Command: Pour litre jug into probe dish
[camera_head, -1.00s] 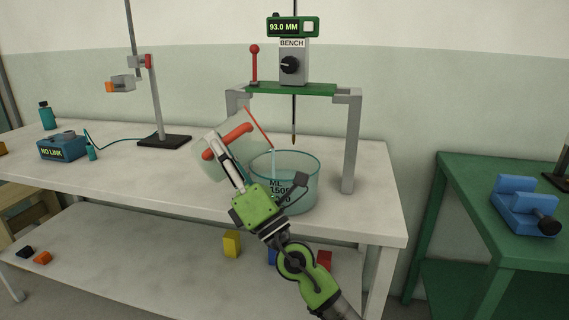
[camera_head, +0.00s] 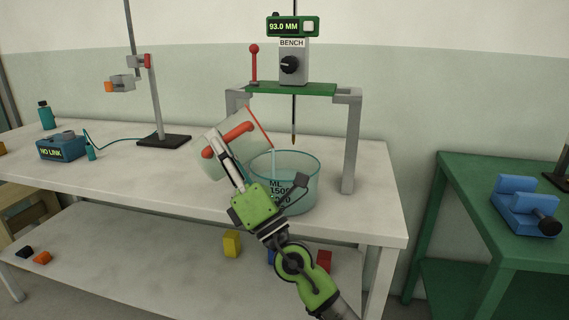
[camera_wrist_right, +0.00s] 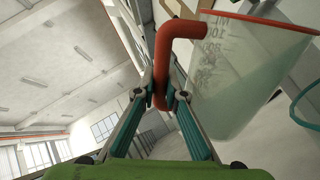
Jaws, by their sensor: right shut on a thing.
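The litre jug (camera_head: 216,161) is translucent with a red rim and red handle. It is tilted to the right, its rim over the left side of the probe dish. In the right wrist view the jug (camera_wrist_right: 235,85) shows graduation marks and pale liquid inside. My right gripper (camera_head: 222,150) is shut on the jug's red handle, also seen in the right wrist view (camera_wrist_right: 160,95). The probe dish (camera_head: 311,173) is a round clear vessel with dark markings, standing on the bench. A thin pale stream runs from the jug's lip into it. My left gripper is not in view.
A grey stand (camera_head: 348,145) with a green crossbar (camera_head: 290,89) straddles the dish, its thin probe (camera_head: 294,115) hanging above. A clamp stand (camera_head: 158,100) and a blue box (camera_head: 62,147) are at the left. A green table (camera_head: 475,210) stands at the right.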

